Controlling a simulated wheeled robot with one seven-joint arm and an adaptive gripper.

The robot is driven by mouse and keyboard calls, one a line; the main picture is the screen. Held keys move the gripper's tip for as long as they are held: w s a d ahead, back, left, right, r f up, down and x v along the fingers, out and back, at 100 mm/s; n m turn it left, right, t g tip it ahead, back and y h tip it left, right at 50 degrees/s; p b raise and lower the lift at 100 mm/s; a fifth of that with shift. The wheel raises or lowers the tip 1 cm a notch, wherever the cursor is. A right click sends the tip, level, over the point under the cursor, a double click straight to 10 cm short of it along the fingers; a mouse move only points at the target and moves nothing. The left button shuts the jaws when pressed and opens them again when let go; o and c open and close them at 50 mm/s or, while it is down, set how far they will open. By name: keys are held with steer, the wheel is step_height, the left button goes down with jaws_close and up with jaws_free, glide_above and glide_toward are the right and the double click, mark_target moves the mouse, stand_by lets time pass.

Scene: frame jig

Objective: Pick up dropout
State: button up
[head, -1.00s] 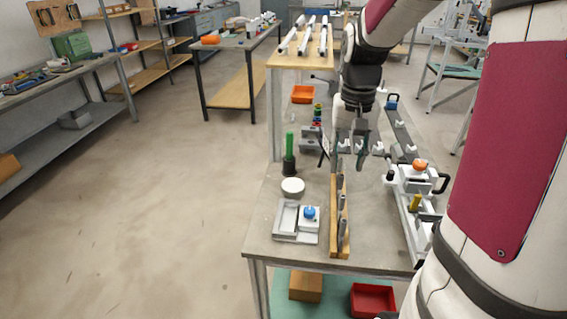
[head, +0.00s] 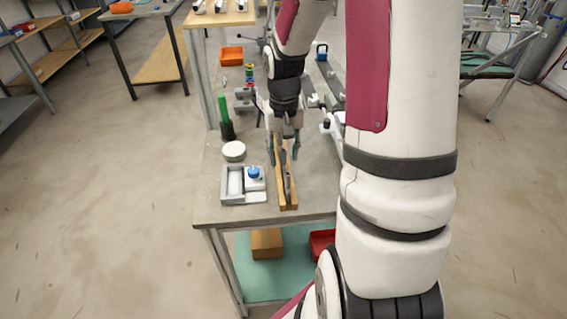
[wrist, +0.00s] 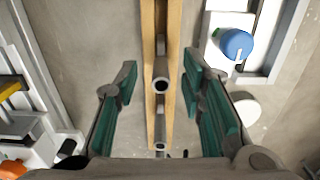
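A narrow wooden rack (head: 291,202) lies lengthwise on the workbench. Several grey metal pieces (head: 288,185) stand in a row in its slot; I take these for dropouts, but their full shape is hidden. In the wrist view the rack (wrist: 148,30) runs up the middle, and a grey piece with a round hollow end (wrist: 161,86) sits between my fingers. My gripper (head: 286,149) is pointing down over the rack's far half. It is open and empty, with one green-padded finger on each side of the rack, as the wrist view also shows (wrist: 161,84).
A pale rail jig (head: 327,120) stands to the right. An orange bin (head: 231,55) lies beyond.

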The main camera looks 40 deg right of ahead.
steer(key=shift+f, duration=0.75)
steer(key=shift+c, duration=0.6)
jaws_close()
steer(key=shift+r, duration=0.1)
